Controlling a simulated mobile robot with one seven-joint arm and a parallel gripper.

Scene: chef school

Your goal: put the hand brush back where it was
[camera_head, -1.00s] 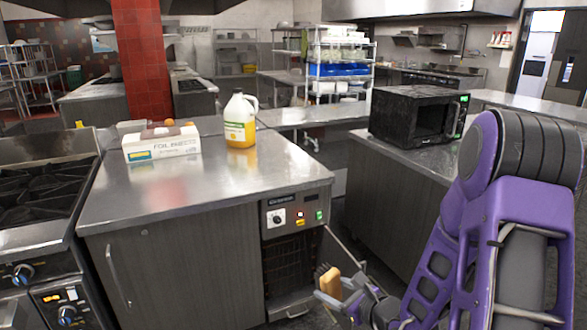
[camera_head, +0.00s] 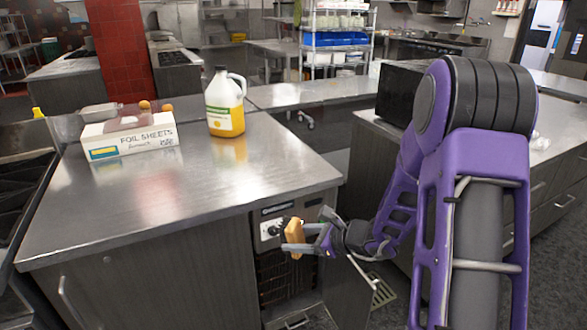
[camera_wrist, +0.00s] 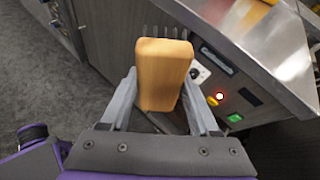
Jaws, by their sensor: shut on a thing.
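The hand brush (camera_head: 294,238) has a tan wooden block and is held in front of the counter's control panel, below the level of the steel top. It also shows large in the wrist view (camera_wrist: 162,72), with dark bristles showing past its far end. My gripper (camera_head: 312,240) is shut on the brush, and in the wrist view its two grey fingers (camera_wrist: 160,100) press the sides of the block. The brush is clear of the counter top.
The steel counter (camera_head: 200,195) has free room at its middle and front. A foil sheets box (camera_head: 127,138) and a jug of yellow liquid (camera_head: 225,105) stand towards its back. An open cabinet door (camera_head: 345,285) is below my gripper. A black microwave (camera_head: 397,95) stands at right.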

